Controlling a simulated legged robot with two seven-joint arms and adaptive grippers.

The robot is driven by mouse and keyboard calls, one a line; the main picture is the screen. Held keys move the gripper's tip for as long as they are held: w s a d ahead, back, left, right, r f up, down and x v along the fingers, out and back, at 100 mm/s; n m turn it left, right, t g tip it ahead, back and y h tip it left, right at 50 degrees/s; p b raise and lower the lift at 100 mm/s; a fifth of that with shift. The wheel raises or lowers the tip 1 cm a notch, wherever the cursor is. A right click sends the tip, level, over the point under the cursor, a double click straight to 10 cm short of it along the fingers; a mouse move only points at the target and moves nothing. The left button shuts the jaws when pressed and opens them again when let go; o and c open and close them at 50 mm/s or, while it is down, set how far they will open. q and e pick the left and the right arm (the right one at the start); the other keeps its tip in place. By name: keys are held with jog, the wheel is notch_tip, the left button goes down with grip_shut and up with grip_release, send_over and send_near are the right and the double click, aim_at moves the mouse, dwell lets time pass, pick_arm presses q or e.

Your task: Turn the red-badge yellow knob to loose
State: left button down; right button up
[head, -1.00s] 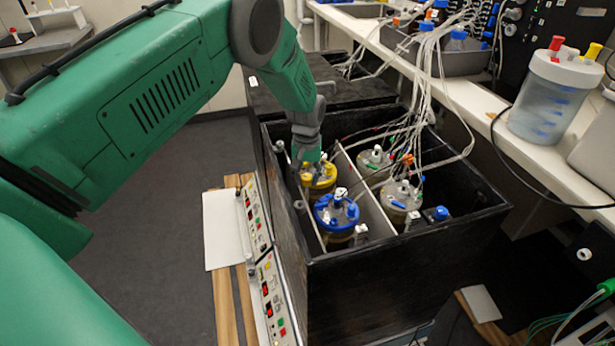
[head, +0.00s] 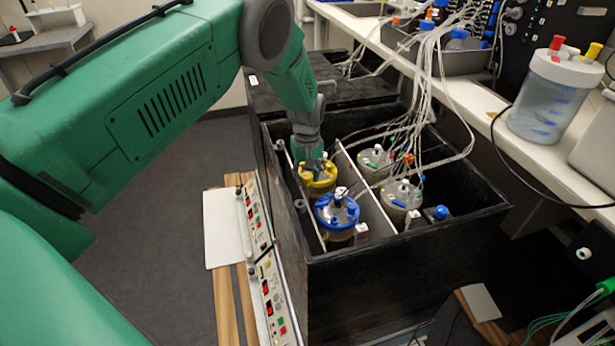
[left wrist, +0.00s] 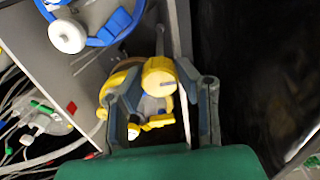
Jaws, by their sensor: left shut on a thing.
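The yellow knob (left wrist: 159,76) shows in the left wrist view as a round yellow cap between the fingers of my left gripper (left wrist: 163,88). The gripper is shut on it. In the head view my left gripper (head: 308,150) reaches down at the far side of the yellow-ringed vessel (head: 318,175). The knob cannot be made out there. The knob's pointing direction is unclear. My right gripper is not in view.
A blue-ringed vessel (head: 337,212) stands just nearer in the same black box (head: 400,255). A pale divider (head: 372,205) separates it from two more vessels with tubes. Control panels (head: 270,290) line the box's left side. A bench (head: 480,110) runs along the right.

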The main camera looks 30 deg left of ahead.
pick_arm(q)
jog(key=c, duration=1.2)
grip_release()
jog(key=shift+r, duration=0.1)
jog(key=shift+w+r, duration=0.1)
jog(key=shift+r, duration=0.15)
notch_tip(320, 180, up, 11)
